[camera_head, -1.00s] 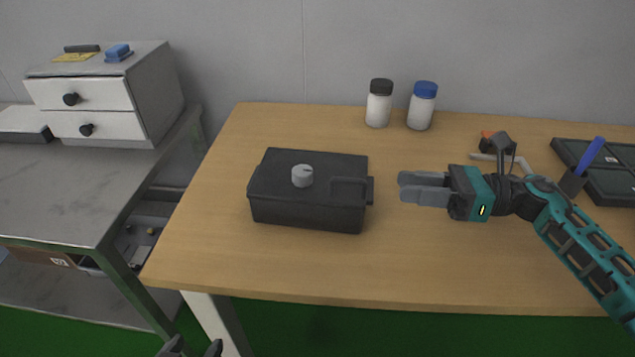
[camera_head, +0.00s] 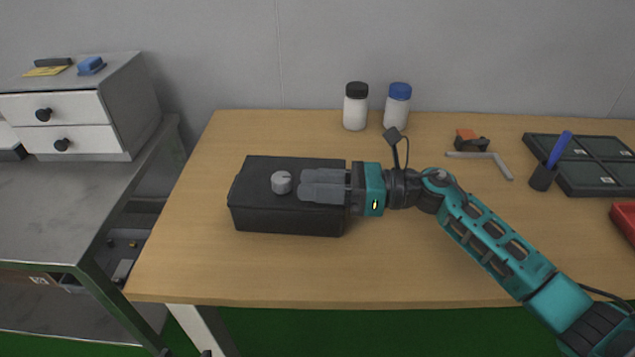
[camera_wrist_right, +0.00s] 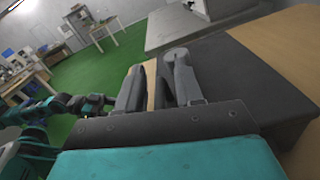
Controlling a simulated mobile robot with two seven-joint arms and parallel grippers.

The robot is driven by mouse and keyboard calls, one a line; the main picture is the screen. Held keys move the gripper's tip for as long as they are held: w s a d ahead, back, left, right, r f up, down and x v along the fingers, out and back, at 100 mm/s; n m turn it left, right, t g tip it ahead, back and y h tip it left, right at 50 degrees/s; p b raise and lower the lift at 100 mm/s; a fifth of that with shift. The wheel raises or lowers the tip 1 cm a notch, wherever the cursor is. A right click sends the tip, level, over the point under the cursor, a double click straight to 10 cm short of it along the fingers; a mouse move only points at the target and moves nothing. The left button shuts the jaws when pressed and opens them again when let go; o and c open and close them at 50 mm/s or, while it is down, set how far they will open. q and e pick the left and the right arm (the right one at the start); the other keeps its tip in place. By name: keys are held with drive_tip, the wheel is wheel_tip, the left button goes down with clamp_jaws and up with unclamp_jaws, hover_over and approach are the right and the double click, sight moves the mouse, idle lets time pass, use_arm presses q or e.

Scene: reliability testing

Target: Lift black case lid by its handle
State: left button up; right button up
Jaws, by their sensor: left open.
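The black case (camera_head: 290,219) stands closed on the wooden table, its lid (camera_head: 262,167) flat. A round grey knob (camera_head: 281,182) sits on the lid. My right gripper (camera_head: 304,186) reaches in from the right over the lid, fingertips close to the knob. My left gripper (camera_head: 186,353) is open at the bottom edge, below the table and away from the case.
Two white bottles, one black-capped (camera_head: 356,106) and one blue-capped (camera_head: 397,105), stand behind the case. The table front (camera_head: 300,270) is clear.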

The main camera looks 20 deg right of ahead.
drive_tip(key=shift+c, duration=0.5)
clamp_jaws()
